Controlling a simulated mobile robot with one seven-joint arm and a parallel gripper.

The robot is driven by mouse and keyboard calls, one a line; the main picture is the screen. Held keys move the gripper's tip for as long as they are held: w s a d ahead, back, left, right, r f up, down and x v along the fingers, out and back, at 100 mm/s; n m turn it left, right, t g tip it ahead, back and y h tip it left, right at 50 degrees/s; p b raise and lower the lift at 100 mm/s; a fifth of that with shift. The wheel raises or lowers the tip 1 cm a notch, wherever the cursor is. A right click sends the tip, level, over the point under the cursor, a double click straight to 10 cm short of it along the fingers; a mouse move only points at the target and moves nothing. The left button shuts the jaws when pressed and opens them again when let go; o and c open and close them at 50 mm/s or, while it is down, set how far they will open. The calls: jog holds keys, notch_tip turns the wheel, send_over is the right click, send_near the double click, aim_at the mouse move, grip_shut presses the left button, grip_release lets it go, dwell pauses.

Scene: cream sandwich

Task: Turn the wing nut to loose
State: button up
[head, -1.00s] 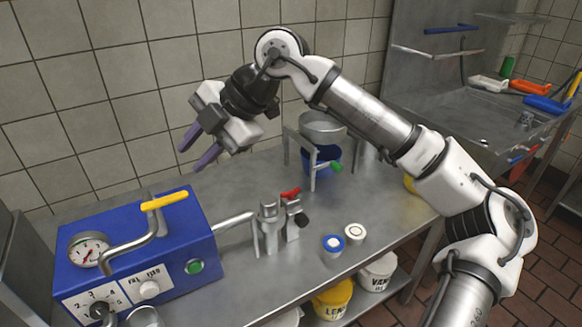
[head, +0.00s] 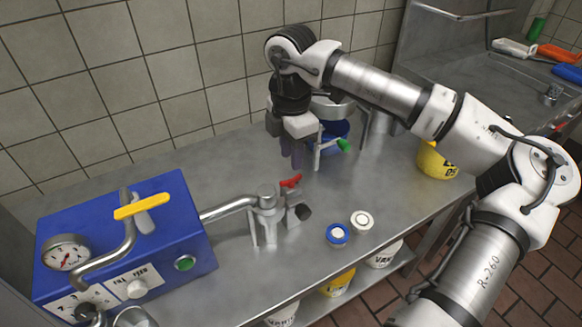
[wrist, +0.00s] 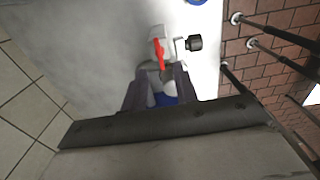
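A small red piece (head: 291,181), which looks like the wing nut, sits on top of a grey metal fitting (head: 293,205) on the bench. In the wrist view the red wing nut (wrist: 160,54) lies just beyond my fingertips, pointing lengthwise down the picture. My gripper (head: 291,165) points down and is behind the red nut in the head view, apart from it. In the wrist view my gripper's purple fingers (wrist: 160,78) are spread with a gap between them, and nothing is held. Part of a grey and blue object shows through the gap.
A blue machine (head: 150,240) with a yellow handle (head: 141,206) stands left. Its metal pipe (head: 228,208) reaches to a post beside the fitting. A pot stand with a green knob (head: 344,145) is close to my gripper's right. Two small round tubs (head: 338,234) stand in front.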

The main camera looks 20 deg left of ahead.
aim_at(291, 178)
notch_tip(291, 178, down, 6)
jog(key=shift+r+p, duration=0.1)
jog(key=shift+p, duration=0.35)
jog(key=shift+c, duration=0.4)
grip_shut()
